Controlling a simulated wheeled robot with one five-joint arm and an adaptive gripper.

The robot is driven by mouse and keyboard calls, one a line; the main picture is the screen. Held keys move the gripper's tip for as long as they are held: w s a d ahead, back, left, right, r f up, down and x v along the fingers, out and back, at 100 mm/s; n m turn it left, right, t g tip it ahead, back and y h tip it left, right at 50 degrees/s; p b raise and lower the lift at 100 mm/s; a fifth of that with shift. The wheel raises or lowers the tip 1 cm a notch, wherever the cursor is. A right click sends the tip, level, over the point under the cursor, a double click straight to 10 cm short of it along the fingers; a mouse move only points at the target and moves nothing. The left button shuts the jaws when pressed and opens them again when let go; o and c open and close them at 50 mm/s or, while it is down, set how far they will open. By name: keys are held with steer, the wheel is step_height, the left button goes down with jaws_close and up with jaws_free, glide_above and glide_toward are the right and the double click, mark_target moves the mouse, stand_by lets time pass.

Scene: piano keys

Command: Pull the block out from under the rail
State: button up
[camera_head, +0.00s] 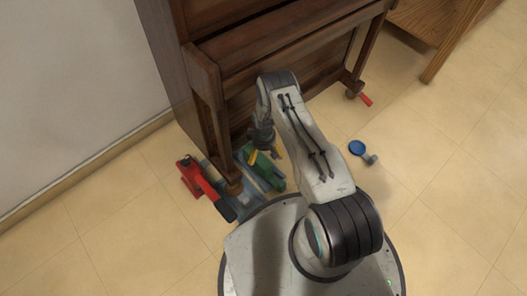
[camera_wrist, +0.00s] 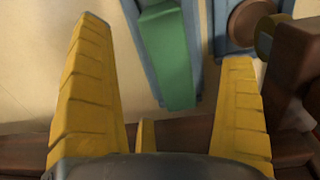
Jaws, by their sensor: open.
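A green block-like piece (camera_head: 268,170) lies low beside the piano's front left leg, among blue-grey bars (camera_head: 247,201). In the wrist view the green piece (camera_wrist: 167,60) shows beyond and between the tips of my gripper (camera_wrist: 162,42), with one end facing the fingers. My gripper (camera_head: 265,154) is open, its yellow fingers spread, with nothing seen held. The fingers do not visibly grip the green piece; whether they touch it I cannot tell. Brown wood (camera_wrist: 180,133) crosses behind the fingers in the wrist view. I cannot tell which part is the rail.
The dark brown piano (camera_head: 200,55) stands against the wall, its left leg (camera_head: 212,125) close to my gripper. A red tool (camera_head: 192,176) with a dark-ended handle is left of that leg. A blue-headed object (camera_head: 357,147) lies on the right. Tiled floor (camera_head: 440,190) is free there.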

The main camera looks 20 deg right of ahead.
mark_target(264, 159)
steer(key=shift+f, duration=0.15)
steer(key=shift+f+b, duration=2.5)
steer(key=shift+f, duration=1.05)
steer(key=c, duration=1.4)
